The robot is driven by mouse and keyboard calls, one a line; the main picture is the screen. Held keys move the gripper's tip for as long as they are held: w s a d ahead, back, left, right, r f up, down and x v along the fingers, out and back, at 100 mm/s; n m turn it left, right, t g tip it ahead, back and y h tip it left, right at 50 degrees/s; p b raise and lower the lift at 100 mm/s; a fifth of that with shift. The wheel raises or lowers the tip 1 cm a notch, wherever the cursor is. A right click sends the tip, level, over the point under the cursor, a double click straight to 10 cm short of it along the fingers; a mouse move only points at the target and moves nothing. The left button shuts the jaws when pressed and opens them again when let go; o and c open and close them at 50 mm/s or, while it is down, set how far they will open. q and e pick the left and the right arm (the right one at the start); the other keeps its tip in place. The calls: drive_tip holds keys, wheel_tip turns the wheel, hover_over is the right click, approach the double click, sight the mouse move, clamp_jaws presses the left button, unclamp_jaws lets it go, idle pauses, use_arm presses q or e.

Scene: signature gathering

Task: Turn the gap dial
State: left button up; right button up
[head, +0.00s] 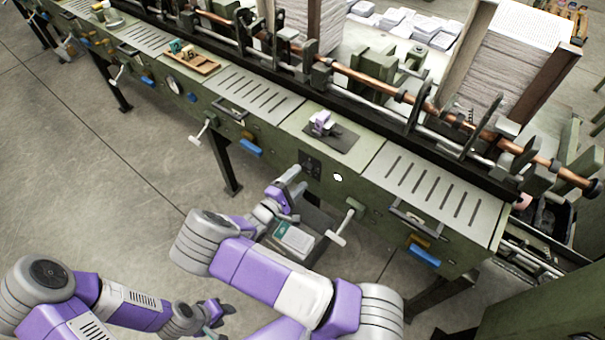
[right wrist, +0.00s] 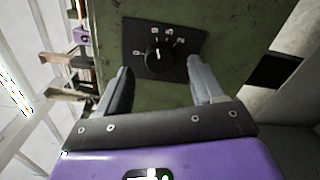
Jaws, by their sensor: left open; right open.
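The gap dial (head: 310,165) is a black plate on the green front panel of the machine. In the right wrist view the dial's round black knob (right wrist: 157,56) sits on the plate, with white marks around its upper side. My right gripper (right wrist: 160,72) is open, its two fingers pointing at the panel on either side of the dial, and nothing is between them. In the head view my right gripper (head: 295,184) is just below and left of the dial, partly hidden by its own wrist. My left gripper (head: 222,312) is open and empty, low over the floor, away from the machine.
A crank handle (head: 342,228) sticks out right of the dial, and another crank (head: 200,131) is to the left. Blue handles (head: 424,256) hang on the panel.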

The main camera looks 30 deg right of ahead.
drive_tip(key=v, duration=0.4)
drive_tip(key=shift+a, duration=0.15)
